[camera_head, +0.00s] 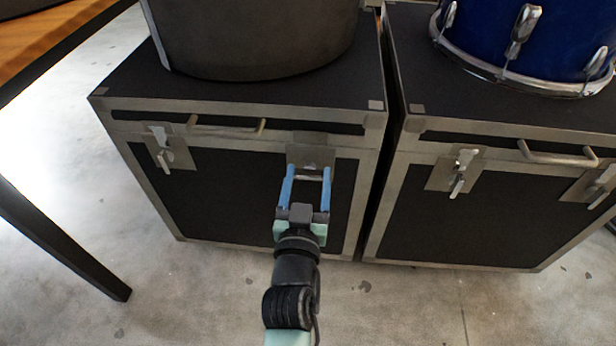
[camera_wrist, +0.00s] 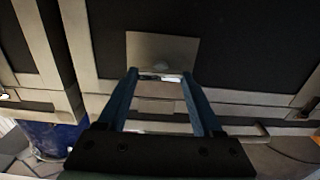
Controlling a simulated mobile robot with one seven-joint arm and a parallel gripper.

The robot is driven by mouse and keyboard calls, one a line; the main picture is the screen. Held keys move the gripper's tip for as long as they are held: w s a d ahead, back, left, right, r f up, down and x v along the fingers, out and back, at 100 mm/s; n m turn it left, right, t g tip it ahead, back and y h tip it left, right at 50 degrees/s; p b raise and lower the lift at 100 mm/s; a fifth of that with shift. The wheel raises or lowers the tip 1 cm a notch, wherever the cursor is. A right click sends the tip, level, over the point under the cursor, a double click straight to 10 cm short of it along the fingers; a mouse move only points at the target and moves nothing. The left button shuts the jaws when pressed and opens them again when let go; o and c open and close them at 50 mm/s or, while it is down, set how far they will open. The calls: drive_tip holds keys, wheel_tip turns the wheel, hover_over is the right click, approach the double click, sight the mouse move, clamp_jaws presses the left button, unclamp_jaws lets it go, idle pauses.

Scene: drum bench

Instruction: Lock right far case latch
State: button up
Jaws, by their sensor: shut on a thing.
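My gripper (camera_head: 308,173) reaches the front of the left case (camera_head: 230,92) at its right-hand latch (camera_head: 311,153). Its two blue fingers stand either side of the latch's metal piece, and the jaws are shut on it. In the wrist view the gripper (camera_wrist: 160,75) has a bright metal strip between the fingertips, just below the grey latch plate (camera_wrist: 162,52). The fingers partly hide the latch, so I cannot tell whether it is locked. The left case's other latch (camera_head: 162,150) hangs tilted at the left and is untouched.
The right case (camera_head: 450,225) stands close beside it with its own latches (camera_head: 458,172) and a handle (camera_head: 557,155). A dark drum (camera_head: 260,40) and a blue drum (camera_head: 520,45) sit on the cases. A table leg (camera_head: 60,240) stands at left; the floor in front is open.

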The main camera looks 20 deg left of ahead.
drive_tip(key=c, duration=0.4)
drive_tip(key=shift+o, duration=0.2)
drive_tip(key=shift+n, duration=0.4)
drive_tip(key=n+p, duration=0.1)
drive_tip(key=n, duration=0.1)
drive_tip(key=shift+n, duration=0.4)
drive_tip(key=n+p, duration=0.1)
drive_tip(key=n, duration=0.3)
drive_tip(key=shift+s+a+n+p, duration=0.1)
drive_tip(key=shift+n+p, duration=0.2)
drive_tip(key=n, duration=0.4)
drive_tip(key=shift+a+f+n+p, duration=0.1)
drive_tip(key=shift+f+n+p, duration=0.05)
drive_tip(key=shift+n+p, duration=0.15)
drive_tip(key=n, duration=0.5)
drive_tip(key=shift+f, duration=0.1)
drive_tip(key=o, duration=1.4)
drive_tip(key=shift+c, duration=0.2)
